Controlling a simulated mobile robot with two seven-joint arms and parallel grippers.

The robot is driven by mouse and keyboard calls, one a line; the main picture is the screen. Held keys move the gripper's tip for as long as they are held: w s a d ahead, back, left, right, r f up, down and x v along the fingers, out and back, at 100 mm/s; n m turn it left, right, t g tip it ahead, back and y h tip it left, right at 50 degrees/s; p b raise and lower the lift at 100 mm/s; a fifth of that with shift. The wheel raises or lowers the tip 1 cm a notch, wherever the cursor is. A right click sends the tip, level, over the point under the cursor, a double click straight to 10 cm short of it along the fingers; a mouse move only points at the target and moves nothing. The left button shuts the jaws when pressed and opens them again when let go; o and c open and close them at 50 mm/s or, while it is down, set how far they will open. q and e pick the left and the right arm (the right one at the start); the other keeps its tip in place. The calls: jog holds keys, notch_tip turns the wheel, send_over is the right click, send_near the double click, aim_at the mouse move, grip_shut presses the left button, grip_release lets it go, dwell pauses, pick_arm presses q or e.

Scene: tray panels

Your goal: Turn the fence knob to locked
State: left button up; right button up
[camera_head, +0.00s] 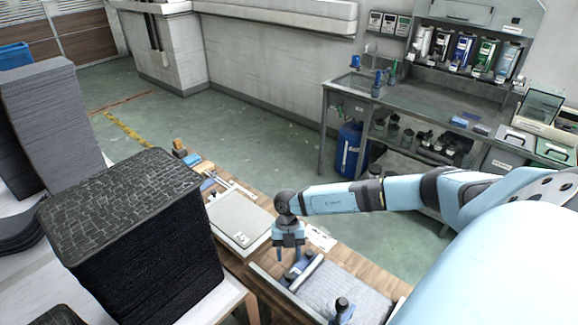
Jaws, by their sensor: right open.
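My right gripper (288,254) is open and points down, with its two blue fingers apart. It is above the left end of a tray-like fixture holding a grey textured panel (352,289) on the wooden bench. Just below the fingertips is a small blue and dark fitting (293,272) beside a grey bar (307,272). A black knob (342,303) on a blue base stands at the fixture's near side. I cannot tell which of these is the fence knob or how it is turned. The fingers look apart from the fitting. My left gripper is not in view.
A tall stack of black textured sheets (150,260) stands left of the bench, with a grey stack (52,120) behind it. A flat grey panel (238,218) lies on the bench. A metal counter (430,105) stands at the back right. The green floor between is clear.

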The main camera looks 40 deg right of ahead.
jog(key=b+v, duration=0.1)
jog(key=v, duration=0.6)
jog(key=shift+d+r, duration=0.15)
jog(key=shift+r, duration=0.2)
jog(key=shift+w, duration=0.1)
